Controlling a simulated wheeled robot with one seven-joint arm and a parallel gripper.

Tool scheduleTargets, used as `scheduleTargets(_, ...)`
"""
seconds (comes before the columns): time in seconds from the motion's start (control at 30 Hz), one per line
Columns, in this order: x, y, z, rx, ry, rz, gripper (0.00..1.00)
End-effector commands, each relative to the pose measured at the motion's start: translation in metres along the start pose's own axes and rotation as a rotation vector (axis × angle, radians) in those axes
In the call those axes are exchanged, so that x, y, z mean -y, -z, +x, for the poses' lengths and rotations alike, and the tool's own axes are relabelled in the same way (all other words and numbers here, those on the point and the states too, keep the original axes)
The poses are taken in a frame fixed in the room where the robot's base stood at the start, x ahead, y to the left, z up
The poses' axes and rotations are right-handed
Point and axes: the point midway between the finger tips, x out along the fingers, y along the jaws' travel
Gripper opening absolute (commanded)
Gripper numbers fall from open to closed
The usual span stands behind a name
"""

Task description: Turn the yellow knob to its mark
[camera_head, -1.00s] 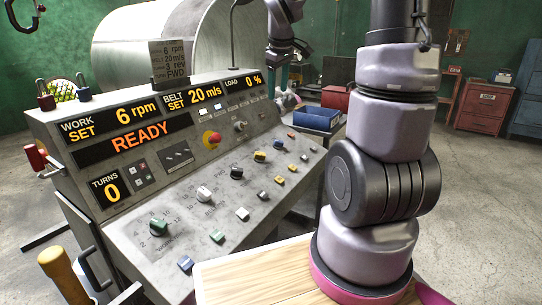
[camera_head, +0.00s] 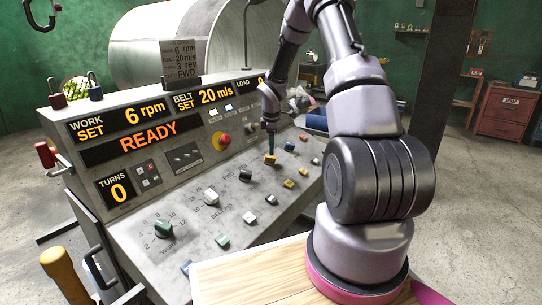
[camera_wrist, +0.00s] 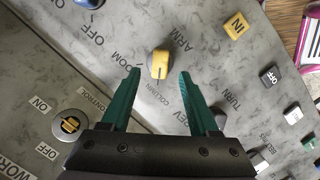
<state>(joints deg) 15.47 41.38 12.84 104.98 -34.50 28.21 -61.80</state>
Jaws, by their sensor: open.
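The yellow knob (camera_wrist: 159,65) is on the sloped grey console panel, with a dark pointer line on its face. In the wrist view the words ARM, BOOM and COLUMN are printed around it; its pointer is toward the lower side, near COLUMN. My gripper (camera_wrist: 159,80) has green fingers, open, with the knob between and just beyond their tips. I cannot tell whether they touch it. In the head view the yellow knob (camera_head: 270,159) sits right below my gripper (camera_head: 270,150), which points down at it.
A green knob (camera_head: 163,229), a white knob (camera_head: 211,196) and a black knob (camera_head: 245,175) stand on the same panel, with several small buttons. A red emergency button (camera_head: 222,140) is on the upright face. A yellow IN button (camera_wrist: 236,25) lies right of the knob.

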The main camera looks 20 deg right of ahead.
Motion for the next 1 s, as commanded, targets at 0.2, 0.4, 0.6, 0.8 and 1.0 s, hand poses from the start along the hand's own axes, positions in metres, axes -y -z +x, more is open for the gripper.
scheduleTargets(0.2, 0.001, 0.000, 0.037, 0.000, 0.002, 0.001, 0.61)
scheduleTargets(0.4, 0.000, 0.001, 0.050, 0.000, 0.001, 0.002, 0.61)
scheduleTargets(0.6, 0.000, 0.000, 0.051, 0.000, 0.000, 0.003, 0.61)
scheduleTargets(0.8, 0.000, 0.000, 0.051, 0.000, 0.000, 0.003, 0.15)
scheduleTargets(1.0, 0.000, 0.000, 0.051, 0.000, 0.000, 0.004, 0.00)
